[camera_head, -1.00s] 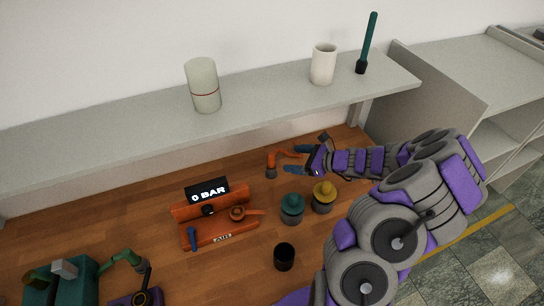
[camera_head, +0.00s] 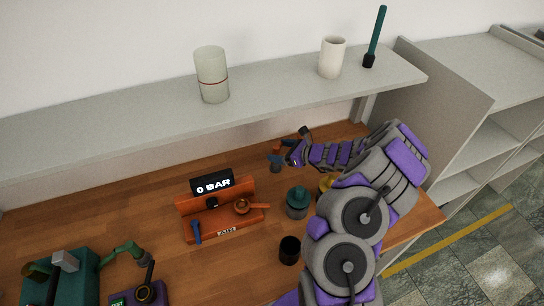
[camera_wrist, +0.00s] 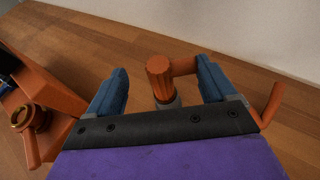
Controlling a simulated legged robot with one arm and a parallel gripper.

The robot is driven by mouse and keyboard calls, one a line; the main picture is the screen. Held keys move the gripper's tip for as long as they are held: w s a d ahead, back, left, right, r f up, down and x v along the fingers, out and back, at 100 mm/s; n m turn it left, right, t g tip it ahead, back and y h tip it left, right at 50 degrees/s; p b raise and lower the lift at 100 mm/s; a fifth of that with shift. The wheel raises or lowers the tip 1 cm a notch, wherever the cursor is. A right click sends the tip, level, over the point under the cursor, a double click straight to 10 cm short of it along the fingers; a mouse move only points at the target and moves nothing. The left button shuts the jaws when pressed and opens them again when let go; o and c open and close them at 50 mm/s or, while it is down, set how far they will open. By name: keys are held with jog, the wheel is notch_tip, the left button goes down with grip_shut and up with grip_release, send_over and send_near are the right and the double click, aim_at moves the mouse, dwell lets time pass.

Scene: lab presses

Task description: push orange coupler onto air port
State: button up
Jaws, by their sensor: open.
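The orange coupler (camera_wrist: 158,78) has a ribbed orange body, a grey lower end and a curved orange hose. It stands on the wooden bench, between my gripper's two blue fingers in the wrist view, with gaps on both sides. In the head view the coupler (camera_head: 276,150) is partly covered by my gripper (camera_head: 286,151), which is open. The orange press station (camera_head: 217,227) marked AIR, with a "0 BAR" display (camera_head: 212,183), is to the left. A round brass-coloured fitting with an orange lever (camera_head: 242,206) sits on it; I cannot tell whether this is the air port.
A teal-topped pot (camera_head: 297,201), a yellow pot (camera_head: 326,183) partly behind my arm, and a black cup (camera_head: 289,250) stand right of the station. Green and purple machines (camera_head: 140,294) are at front left. A shelf (camera_head: 270,112) overhangs the bench's back.

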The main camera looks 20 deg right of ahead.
jog(key=w+f, duration=0.1)
jog(key=w+f+b, duration=0.1)
jog(key=shift+w+d+f, duration=0.3)
jog(key=shift+w+d, duration=0.1)
jog(key=a, duration=0.1)
jog(key=w+a, duration=0.1)
jog(key=shift+a, duration=0.3)
jog(key=shift+a+r, duration=0.1)
jog(key=shift+a, duration=0.2)
jog(key=shift+d, duration=0.1)
jog(key=shift+c, duration=1)
jog(key=shift+d, duration=0.9)
jog(key=c, duration=0.5)
jog(key=shift+c, duration=0.5)
jog(key=shift+s+a, duration=0.1)
jog(key=shift+a, duration=0.45)
jog(key=c, duration=0.3)
